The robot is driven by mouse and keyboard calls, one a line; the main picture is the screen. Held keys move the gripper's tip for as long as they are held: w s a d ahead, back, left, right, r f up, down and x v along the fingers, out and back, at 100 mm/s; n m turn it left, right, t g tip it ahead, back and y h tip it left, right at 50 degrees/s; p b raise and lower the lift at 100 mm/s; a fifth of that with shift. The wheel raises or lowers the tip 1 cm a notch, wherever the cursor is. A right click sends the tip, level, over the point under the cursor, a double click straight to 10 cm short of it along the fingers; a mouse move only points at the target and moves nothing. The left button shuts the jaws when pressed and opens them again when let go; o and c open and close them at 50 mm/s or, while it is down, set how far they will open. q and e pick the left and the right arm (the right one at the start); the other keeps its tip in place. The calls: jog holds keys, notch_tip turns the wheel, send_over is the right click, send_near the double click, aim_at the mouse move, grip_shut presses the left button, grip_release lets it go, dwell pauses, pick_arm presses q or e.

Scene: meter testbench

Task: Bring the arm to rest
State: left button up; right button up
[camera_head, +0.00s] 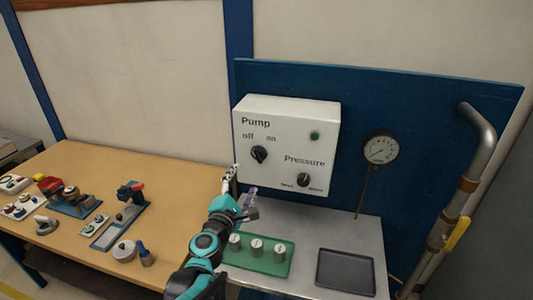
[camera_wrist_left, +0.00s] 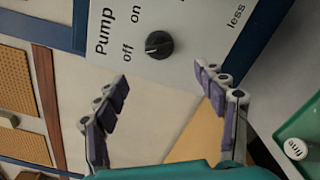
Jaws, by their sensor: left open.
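My left arm (camera_head: 206,243) comes up from the bottom of the head view, over the gap between the wooden table and the metal bench. My left gripper (camera_head: 242,183) is open and empty, in front of and below the left side of the white pump box (camera_head: 285,125). In the left wrist view its fingers (camera_wrist_left: 163,82) stand wide apart with nothing between them. The black pump knob (camera_head: 259,155) is beyond the fingertips and apart from them; it also shows in the wrist view (camera_wrist_left: 159,45). My right gripper is not in view.
A green tray (camera_head: 262,268) with white-topped weights and a dark tray (camera_head: 346,270) are on the metal bench. A gauge (camera_head: 381,148) and a pipe (camera_head: 459,190) with a yellow handle are at right. Several devices and tools lie on the wooden table (camera_head: 150,165).

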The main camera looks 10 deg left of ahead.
pick_arm(q)
jog(key=s+d+f+m+g+h, duration=0.45)
jog(key=s+d+m, duration=0.55)
jog(key=m, duration=0.4)
jog(key=s+a+f+m+g+y, duration=0.2)
jog(key=s+a+f+m+g, duration=0.1)
jog(key=s, duration=0.4)
jog(key=s+a+f+m+g+y, duration=0.3)
jog(key=s+f+m, duration=0.2)
jog(key=s+m, duration=0.1)
jog(key=shift+s+a+f+m, duration=0.2)
jog(key=shift+s+f+m, duration=0.2)
jog(key=shift+s, duration=0.4)
